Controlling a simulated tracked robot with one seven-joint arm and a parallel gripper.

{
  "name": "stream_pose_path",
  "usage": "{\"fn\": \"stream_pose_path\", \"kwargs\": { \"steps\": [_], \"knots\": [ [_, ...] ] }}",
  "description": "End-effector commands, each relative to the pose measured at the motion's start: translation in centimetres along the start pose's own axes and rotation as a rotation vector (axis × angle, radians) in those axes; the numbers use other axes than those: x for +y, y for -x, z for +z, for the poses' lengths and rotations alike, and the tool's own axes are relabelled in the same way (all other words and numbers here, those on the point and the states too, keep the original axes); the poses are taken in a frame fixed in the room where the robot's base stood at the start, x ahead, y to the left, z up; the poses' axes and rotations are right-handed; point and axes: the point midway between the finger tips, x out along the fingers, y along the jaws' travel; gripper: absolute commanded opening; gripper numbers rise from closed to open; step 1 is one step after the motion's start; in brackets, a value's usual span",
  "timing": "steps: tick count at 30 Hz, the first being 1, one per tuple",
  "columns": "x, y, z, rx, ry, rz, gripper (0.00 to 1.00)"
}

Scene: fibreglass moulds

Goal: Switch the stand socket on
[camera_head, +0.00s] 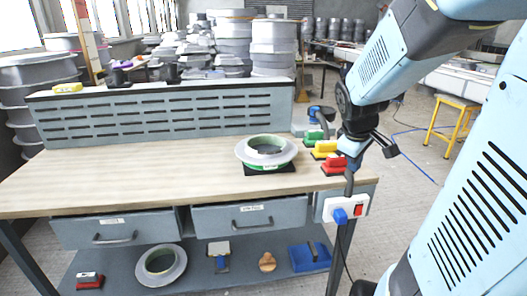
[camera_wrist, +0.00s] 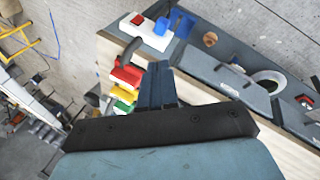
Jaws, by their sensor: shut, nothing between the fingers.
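The stand socket (camera_head: 329,207) is a white box on the bench's right front end. It has a red switch (camera_head: 359,210) on its right and a blue plug (camera_head: 340,216) on its left. In the wrist view the socket (camera_wrist: 152,37) is at the top, with the red switch (camera_wrist: 137,19) and the blue plug (camera_wrist: 181,23). My gripper (camera_head: 352,168) is above the socket in the head view, apart from it. Its fingers (camera_wrist: 159,70) are shut and empty in the wrist view. I cannot tell the switch's position.
Red, yellow and green blocks (camera_head: 325,149) lie on the bench's right end, close to my gripper. A green-rimmed round mould (camera_head: 267,151) sits left of them. The bench top (camera_head: 130,165) is otherwise mostly clear. A yellow stool (camera_head: 455,112) stands behind at right.

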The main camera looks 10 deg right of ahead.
Motion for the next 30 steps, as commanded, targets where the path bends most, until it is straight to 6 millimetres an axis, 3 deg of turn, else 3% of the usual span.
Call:
{"fn": "stream_pose_path", "kwargs": {
  "steps": [15, 30],
  "knots": [
    [4.5, -11.1, 1.9, -0.045, 0.403, -0.080, 0.00],
    [6.7, -20.9, 5.0, 0.084, 0.748, -0.155, 0.00]
  ]
}}
